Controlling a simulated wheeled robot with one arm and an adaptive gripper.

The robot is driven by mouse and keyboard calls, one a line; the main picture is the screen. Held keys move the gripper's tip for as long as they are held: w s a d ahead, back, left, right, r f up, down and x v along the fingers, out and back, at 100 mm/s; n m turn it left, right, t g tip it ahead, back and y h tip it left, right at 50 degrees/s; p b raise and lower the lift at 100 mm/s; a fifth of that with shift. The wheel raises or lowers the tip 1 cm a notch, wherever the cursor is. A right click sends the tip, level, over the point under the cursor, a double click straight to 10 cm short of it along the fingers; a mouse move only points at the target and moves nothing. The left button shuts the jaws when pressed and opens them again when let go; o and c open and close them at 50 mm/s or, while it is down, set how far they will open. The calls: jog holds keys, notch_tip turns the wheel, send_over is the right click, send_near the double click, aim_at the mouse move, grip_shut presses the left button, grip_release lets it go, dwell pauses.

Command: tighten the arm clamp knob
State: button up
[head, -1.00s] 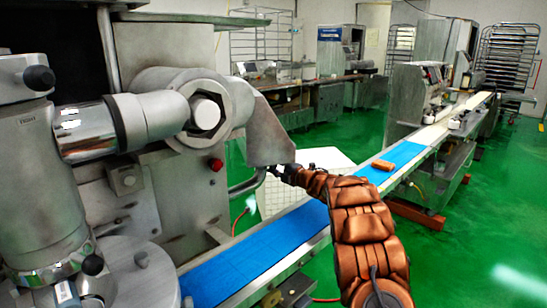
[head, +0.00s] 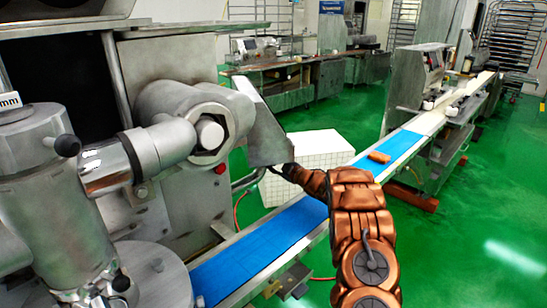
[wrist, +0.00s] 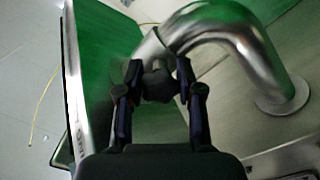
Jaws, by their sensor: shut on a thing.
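My gripper (head: 275,168) is at the lower corner of the grey angled bracket (head: 268,135) on the machine's arm. In the wrist view the two dark fingers of my gripper (wrist: 158,80) are shut on a small dark, rounded knob (wrist: 158,86), one finger on each side. This looks like the arm clamp knob. In the head view the knob is too small and hidden to make out. A bent shiny metal pipe (wrist: 225,22) runs right behind the fingers.
The blue conveyor belt (head: 262,240) runs below my arm, with a brown block (head: 379,157) farther along it. A white box (head: 318,148) stands behind. A red button (head: 220,167) is on the machine's front. Green floor is clear at the right.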

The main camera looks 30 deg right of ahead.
jog(key=shift+m+p, duration=0.45)
jog(key=shift+m, duration=0.25)
jog(key=shift+f, duration=0.1)
jog(key=o, duration=1.2)
jog(key=shift+c, duration=0.2)
jog(key=v, duration=1.2)
